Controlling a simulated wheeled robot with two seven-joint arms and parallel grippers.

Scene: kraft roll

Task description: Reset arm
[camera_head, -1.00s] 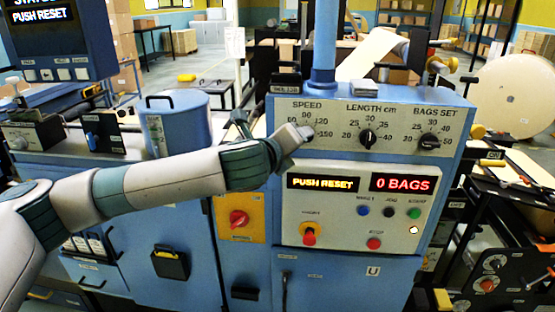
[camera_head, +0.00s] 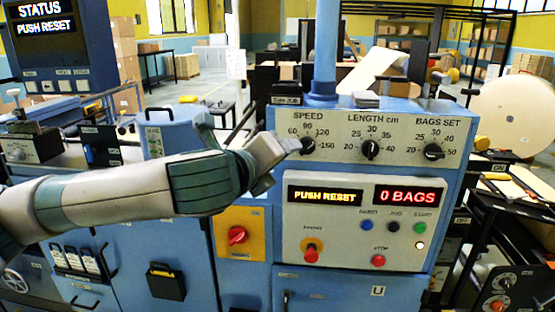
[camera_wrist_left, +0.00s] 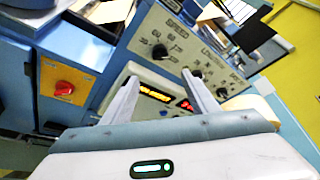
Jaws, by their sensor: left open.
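My left arm comes in from the left across the control panel (camera_head: 460,171). Its gripper (camera_head: 285,146) is in front of the upper panel, just left of the black speed knob (camera_head: 308,147); contact cannot be told. In the left wrist view, the open fingers (camera_wrist_left: 163,97) stand apart with nothing between them, and the panel lies beyond. The lit display (camera_head: 325,196) reads PUSH RESET. Below the displays are a blue button (camera_head: 367,227), probably labelled RESET, a black button (camera_head: 394,227) and a green button (camera_head: 420,228). My right gripper is not in view.
The length knob (camera_head: 370,150) and bags knob (camera_head: 434,152) are to the right. A red-and-yellow knob (camera_head: 312,253) and red stop button (camera_head: 378,261) sit lower. A red switch on an orange plate (camera_head: 237,236) is below my arm. A paper roll (camera_head: 518,112) stands at right.

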